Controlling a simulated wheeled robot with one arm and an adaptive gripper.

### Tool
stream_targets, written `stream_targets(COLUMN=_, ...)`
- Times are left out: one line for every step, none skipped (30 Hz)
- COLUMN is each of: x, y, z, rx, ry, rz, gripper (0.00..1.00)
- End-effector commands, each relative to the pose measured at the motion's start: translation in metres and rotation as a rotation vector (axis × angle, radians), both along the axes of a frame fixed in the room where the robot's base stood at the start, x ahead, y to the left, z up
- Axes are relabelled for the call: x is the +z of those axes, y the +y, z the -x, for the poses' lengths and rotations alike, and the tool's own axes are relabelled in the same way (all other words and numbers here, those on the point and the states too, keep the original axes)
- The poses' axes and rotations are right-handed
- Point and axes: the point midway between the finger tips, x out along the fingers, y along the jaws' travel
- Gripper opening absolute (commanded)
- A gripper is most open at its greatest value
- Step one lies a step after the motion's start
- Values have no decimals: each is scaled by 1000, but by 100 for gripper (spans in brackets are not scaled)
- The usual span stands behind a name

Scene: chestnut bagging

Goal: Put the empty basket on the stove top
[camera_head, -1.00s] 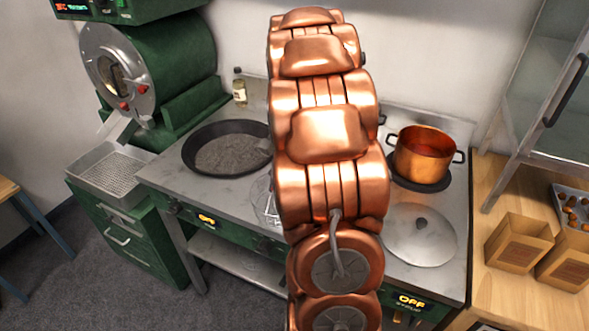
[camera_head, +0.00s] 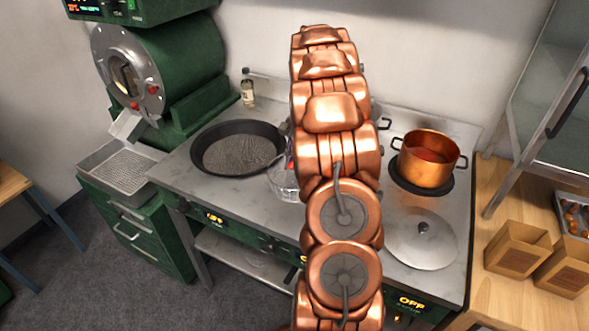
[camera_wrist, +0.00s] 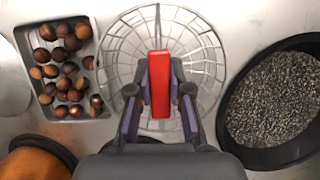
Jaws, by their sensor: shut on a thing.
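The wire basket (camera_wrist: 188,40) is round and looks empty in the wrist view. Its red handle (camera_wrist: 159,80) is between the fingers of my gripper (camera_wrist: 160,92), which is shut on it. In the head view the basket (camera_head: 283,182) shows partly beside my arm, over the middle of the stove top (camera_head: 235,192). My arm hides the rest of the basket and the gripper there. I cannot tell whether the basket's bottom touches the stove top.
A dark pan (camera_head: 238,148) lies left of the basket; a copper pot (camera_head: 427,160) and a lid (camera_head: 422,238) are to the right. A tray of chestnuts (camera_wrist: 88,126) is close beside the basket in the wrist view. Paper bags (camera_head: 517,247) stand on the wooden counter.

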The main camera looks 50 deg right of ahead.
Motion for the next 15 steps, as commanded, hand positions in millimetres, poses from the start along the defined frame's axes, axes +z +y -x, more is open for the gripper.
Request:
stream_targets(x=0, y=-1, z=0, rx=0, ry=0, rz=0, gripper=0)
stream_targets(x=0, y=-1, z=-1, rx=0, ry=0, rz=0, gripper=0)
stream_targets(x=0, y=-2, z=-1, rx=0, ry=0, rz=-1, gripper=0)
stream_targets(x=0, y=-3, z=-2, rx=0, ry=0, rz=-1, gripper=0)
stream_targets(x=0, y=-4, z=-2, rx=0, ry=0, rz=-1, gripper=0)
stream_targets(x=-2, y=-4, z=-2, rx=-1, ry=2, rz=-2, gripper=0)
stream_targets(x=-5, y=-4, z=-2, rx=-1, ry=2, rz=-1, gripper=0)
stream_targets(x=-7, y=-4, z=-2, rx=-1, ry=2, rz=-2, gripper=0)
stream_targets(x=-11, y=-4, z=-1, rx=-1, ry=3, rz=-3, gripper=0)
stream_targets(x=-14, y=-3, z=-1, rx=-1, ry=4, rz=-3, gripper=0)
stream_targets(x=-18, y=-3, z=-1, rx=0, ry=3, rz=-3, gripper=0)
stream_targets(x=-23, y=-4, z=-2, rx=0, ry=3, rz=-2, gripper=0)
stream_targets(x=-26, y=-4, z=-2, rx=0, ry=3, rz=-2, gripper=0)
stream_targets(x=-29, y=-3, z=-1, rx=0, ry=4, rz=-3, gripper=0)
stream_targets(x=-33, y=-3, z=-1, rx=-1, ry=5, rz=-4, gripper=0)
